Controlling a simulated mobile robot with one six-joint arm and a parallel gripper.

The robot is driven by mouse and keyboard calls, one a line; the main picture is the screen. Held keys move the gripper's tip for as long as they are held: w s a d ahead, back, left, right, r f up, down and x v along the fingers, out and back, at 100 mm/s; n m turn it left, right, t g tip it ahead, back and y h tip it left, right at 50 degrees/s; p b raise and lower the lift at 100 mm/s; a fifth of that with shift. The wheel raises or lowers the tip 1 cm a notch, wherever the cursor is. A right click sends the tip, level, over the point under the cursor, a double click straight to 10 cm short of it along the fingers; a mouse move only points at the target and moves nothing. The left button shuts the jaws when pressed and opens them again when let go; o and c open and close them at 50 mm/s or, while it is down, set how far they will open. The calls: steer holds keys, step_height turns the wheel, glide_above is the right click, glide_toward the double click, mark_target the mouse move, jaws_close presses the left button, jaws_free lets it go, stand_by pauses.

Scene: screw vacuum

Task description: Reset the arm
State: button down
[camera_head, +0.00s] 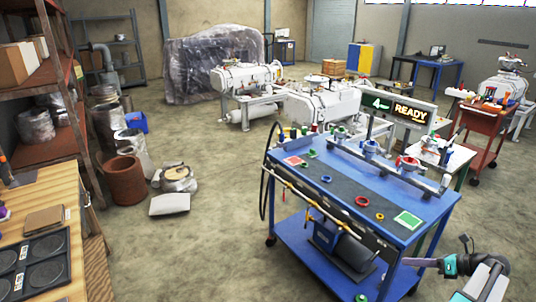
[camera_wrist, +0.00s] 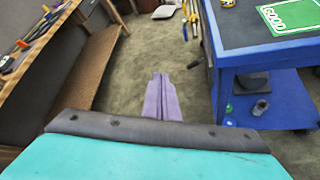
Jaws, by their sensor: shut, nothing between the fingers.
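My arm shows at the lower right of the head view, in teal, white and dark grey. My gripper (camera_head: 405,261) has purple fingers and points left, in front of the blue cart (camera_head: 432,208) near its right end. In the wrist view my gripper (camera_wrist: 160,76) has its two purple fingers together with nothing between them. It hangs over the open floor, between a wooden bench and the blue cart (camera_wrist: 222,52). No object touches the fingers.
The cart carries coloured rings, a row of fittings and a READY display (camera_head: 411,112). A wooden bench (camera_head: 40,232) with dark plates stands at the left, beside rusty shelves (camera_head: 45,88). A brown bin (camera_head: 126,180) stands nearby. The floor between bench and cart is clear.

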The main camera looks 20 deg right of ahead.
steer(key=w+a+f+n+g+y, duration=0.25)
steer(key=w+a, duration=0.35)
steer(key=a, duration=0.3)
steer(key=w+a+f+n+g+y, duration=0.1)
steer(key=w+a+f, duration=0.3)
steer(key=w+a, duration=0.4)
steer(key=s+a+f+n+g+y, duration=0.1)
steer(key=a+f+n+g, duration=0.15)
steer(key=a+f, duration=0.7)
steer(key=a+f+n+g, duration=0.2)
steer(key=a+g, duration=0.1)
steer(key=a, duration=1.3)
steer(key=s+a+f+n+g+h, duration=0.25)
steer(key=s+a+f+n, duration=0.25)
steer(key=s+a, duration=0.25)
steer(key=s+a+f+n+g+h, duration=0.1)
steer(key=s+a+f+n+g, duration=0.3)
steer(key=s+a+f, duration=0.4)
steer(key=s+a+f+n+g+h, duration=0.1)
steer(key=s+a+n+g+h, duration=0.1)
steer(key=s+n+h, duration=0.4)
steer(key=s+d+f+n+t+h, duration=0.1)
steer(key=s+d+n, duration=0.3)
steer(key=n, duration=0.9)
steer(key=shift+d+f, duration=0.75)
steer(key=shift+d, duration=0.85)
steer(key=shift+t, duration=0.25)
